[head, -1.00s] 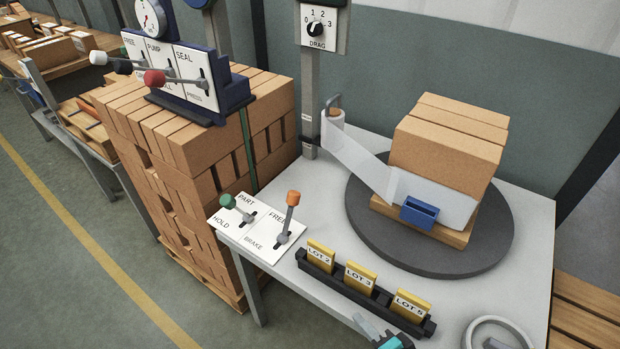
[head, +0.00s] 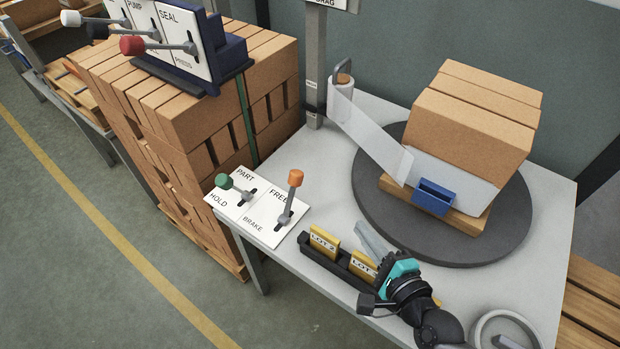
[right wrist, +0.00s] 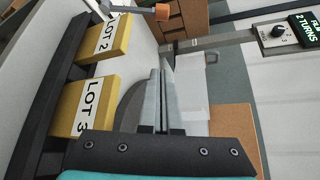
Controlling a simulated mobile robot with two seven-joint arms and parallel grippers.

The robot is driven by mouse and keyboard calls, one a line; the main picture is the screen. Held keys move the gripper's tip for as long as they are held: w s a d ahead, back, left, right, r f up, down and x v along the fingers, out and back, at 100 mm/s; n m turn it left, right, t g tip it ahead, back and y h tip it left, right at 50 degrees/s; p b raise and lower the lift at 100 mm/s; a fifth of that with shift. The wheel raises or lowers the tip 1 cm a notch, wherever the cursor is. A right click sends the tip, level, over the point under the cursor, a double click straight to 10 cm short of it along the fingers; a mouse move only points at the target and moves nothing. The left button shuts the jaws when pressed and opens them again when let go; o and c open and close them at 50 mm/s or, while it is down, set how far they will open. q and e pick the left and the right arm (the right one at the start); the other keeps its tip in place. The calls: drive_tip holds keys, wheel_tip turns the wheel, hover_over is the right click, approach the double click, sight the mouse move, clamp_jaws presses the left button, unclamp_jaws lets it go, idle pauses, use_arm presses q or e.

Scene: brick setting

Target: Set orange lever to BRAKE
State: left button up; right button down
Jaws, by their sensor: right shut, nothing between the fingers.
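The orange lever (head: 293,190) stands on a white plate marked FREE and BRAKE at the table's left corner. Its orange knob is up, toward the FREE end of the slot. The knob also shows at the top of the right wrist view (right wrist: 162,12). My right gripper (head: 362,230) is shut and empty. It is above the table to the right of the lever, apart from it, over the far side of the lot card rack. In the right wrist view its closed fingers (right wrist: 162,85) point past the cards. My left gripper is not in view.
A green lever (head: 225,182) marked PART and HOLD is just left of the orange one. The rack with yellow lot cards (head: 325,241) stands in front. A turntable (head: 370,215) with wrapped bricks is behind right. A brick stack (head: 190,130) stands left.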

sight(292, 195)
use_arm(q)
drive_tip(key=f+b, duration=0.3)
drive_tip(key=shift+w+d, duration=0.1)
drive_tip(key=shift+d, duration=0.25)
use_arm(e)
drive_tip(key=a+x, duration=0.1)
drive_tip(key=x, duration=0.8)
drive_tip(key=s+a+r+x, duration=0.1)
drive_tip(key=a+x, duration=0.1)
drive_tip(key=x, duration=0.7)
drive_tip(key=shift+w+a+r, duration=0.2)
drive_tip(key=shift+w+a, duration=0.05)
drive_tip(key=shift+a, duration=0.15)
